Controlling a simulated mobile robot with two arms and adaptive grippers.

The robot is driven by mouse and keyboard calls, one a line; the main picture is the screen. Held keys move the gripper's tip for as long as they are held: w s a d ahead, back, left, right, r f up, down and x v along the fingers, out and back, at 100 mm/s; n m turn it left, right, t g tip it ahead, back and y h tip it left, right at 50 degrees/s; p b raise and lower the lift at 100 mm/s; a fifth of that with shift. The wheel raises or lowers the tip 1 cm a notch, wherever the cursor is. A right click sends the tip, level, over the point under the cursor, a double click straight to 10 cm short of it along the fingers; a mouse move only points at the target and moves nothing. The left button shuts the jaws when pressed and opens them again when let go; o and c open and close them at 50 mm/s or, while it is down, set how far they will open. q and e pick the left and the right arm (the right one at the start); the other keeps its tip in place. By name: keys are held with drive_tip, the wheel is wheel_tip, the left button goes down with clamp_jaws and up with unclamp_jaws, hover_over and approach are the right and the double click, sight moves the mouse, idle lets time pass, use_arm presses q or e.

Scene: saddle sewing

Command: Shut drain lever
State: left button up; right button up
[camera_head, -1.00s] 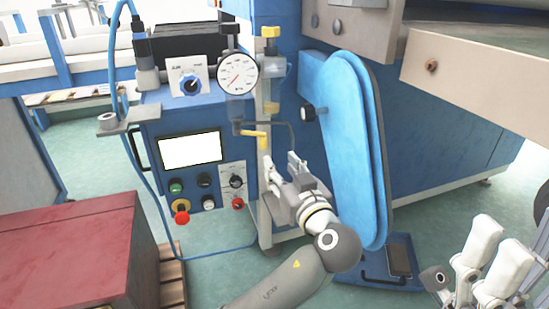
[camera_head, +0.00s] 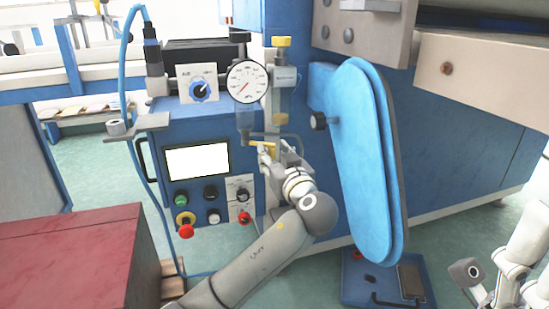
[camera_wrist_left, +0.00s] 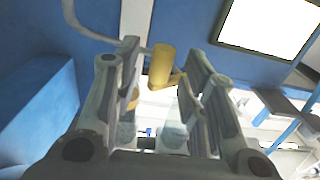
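The yellow drain lever (camera_head: 262,143) sits below the round pressure gauge (camera_head: 247,81), beside the grey pipe. In the left wrist view the lever (camera_wrist_left: 161,66) shows as a yellow handle between the two fingers, near their tips, with gaps to both sides. My left gripper (camera_head: 274,152) is open at the lever, its fingers partly covering it in the head view. In the left wrist view its fingers (camera_wrist_left: 163,82) stand wide apart, and I see no clear contact. My right gripper is not in view; only part of my right arm shows at lower right.
The blue control box has a white screen (camera_head: 197,161), knobs and a red button (camera_head: 186,231). A blue padded board (camera_head: 365,160) stands close right of my left arm. A red box (camera_head: 70,260) is at lower left. A blue pedal (camera_head: 380,283) lies on the floor.

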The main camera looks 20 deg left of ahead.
use_arm(q)
drive_tip(key=shift+c, duration=0.4)
clamp_jaws()
